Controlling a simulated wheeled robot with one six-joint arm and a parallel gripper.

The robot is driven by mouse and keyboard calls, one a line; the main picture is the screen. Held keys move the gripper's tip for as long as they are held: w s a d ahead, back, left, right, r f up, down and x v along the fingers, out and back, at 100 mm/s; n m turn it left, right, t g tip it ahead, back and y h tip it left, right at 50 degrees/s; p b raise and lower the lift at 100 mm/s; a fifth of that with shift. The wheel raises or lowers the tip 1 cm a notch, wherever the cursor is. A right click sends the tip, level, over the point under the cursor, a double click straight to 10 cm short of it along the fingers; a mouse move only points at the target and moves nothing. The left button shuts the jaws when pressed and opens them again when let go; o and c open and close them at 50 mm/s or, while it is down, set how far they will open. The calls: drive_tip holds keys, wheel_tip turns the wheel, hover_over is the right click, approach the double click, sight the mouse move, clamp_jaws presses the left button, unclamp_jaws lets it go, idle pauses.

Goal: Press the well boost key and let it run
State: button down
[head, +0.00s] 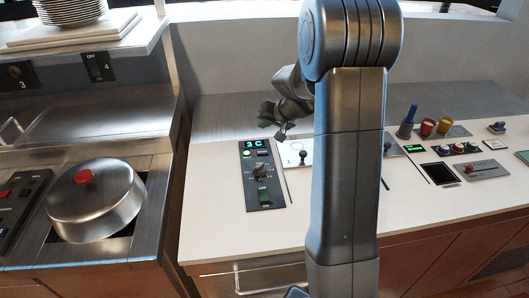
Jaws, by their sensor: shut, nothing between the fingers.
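A dark control panel (261,176) lies on the white counter left of my arm. Its display (254,144) reads "3 C" in green. Below the display are a lit green round button (247,154) and a small dark key (263,153). Lower down are a rotary knob (260,172) and a green switch (265,196) with an "OFF" label above it. The labels are too small to tell which one is the well boost key. My gripper (273,129) is shut and empty, seen above and behind the panel's top right edge, apart from it.
A white plate with a small black lever (302,156) sits right of the panel, partly behind my arm. Farther right are red and yellow cups (427,127), a button row (457,149) and a slider panel (484,169). A domed steel lid (95,199) stands at left.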

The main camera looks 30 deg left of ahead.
drive_tip(key=shift+f, duration=0.2)
drive_tip(key=b, duration=0.5)
hover_over(265, 153)
wheel_tip(265, 153, down, 7)
drive_tip(key=shift+s+f, duration=0.1)
drive_tip(key=shift+f+b, duration=0.65)
drive_tip(key=shift+b, duration=0.2)
drive_tip(key=shift+f, duration=0.15)
idle(1.0)
drive_tip(key=shift+f+b, duration=0.3)
drive_tip(key=shift+b, duration=0.45)
drive_tip(key=shift+f+b, duration=0.35)
drive_tip(key=shift+b, duration=0.15)
idle(0.3)
drive_tip(key=shift+r, duration=0.1)
drive_tip(key=shift+r+p, duration=0.35)
drive_tip(key=shift+r, duration=0.4)
